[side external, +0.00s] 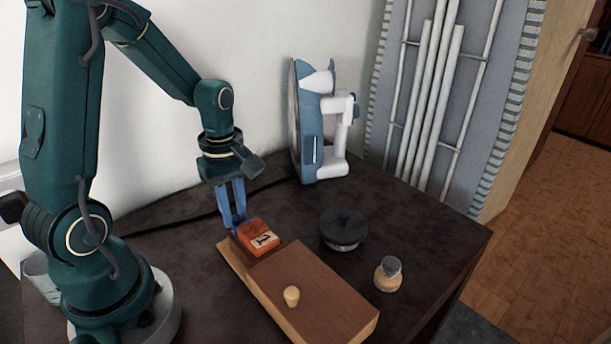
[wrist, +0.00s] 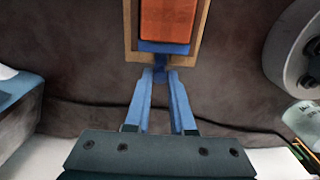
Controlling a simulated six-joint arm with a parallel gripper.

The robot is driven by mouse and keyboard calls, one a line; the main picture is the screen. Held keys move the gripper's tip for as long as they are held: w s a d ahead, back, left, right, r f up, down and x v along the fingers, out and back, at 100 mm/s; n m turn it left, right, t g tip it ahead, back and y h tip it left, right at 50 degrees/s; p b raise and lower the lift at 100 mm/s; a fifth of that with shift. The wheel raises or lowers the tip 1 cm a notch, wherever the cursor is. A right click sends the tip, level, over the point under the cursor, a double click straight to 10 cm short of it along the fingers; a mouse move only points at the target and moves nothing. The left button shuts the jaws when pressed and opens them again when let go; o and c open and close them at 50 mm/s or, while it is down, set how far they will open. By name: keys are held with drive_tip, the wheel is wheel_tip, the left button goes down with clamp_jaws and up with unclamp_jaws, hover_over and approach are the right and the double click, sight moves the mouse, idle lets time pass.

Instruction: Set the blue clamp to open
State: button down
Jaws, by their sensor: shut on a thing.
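The blue clamp (wrist: 163,47) shows in the wrist view as a blue strip with a small tab, at the near end of a wooden holder, just below an orange block (wrist: 167,18). My gripper (wrist: 160,74) has its two blue fingers closed on the tab of the clamp. In the side view my gripper (side external: 234,223) points down at the back left end of the long wooden base, beside the orange block (side external: 259,238). The fingers hide most of the clamp there, and its exact position is hard to tell.
The wooden base (side external: 320,282) has a brown top with a small round knob (side external: 291,295). A dark lidded pot (side external: 344,228) and a small jar (side external: 387,275) stand to its right. A blue and white iron (side external: 311,125) stands upright behind. The dark tabletop between them is clear.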

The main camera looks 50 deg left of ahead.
drive_tip(key=shift+a, duration=1.5)
drive_tip(key=c, duration=0.8)
unclamp_jaws()
drive_tip(key=shift+o, duration=0.2)
drive_tip(key=shift+r, duration=2.6)
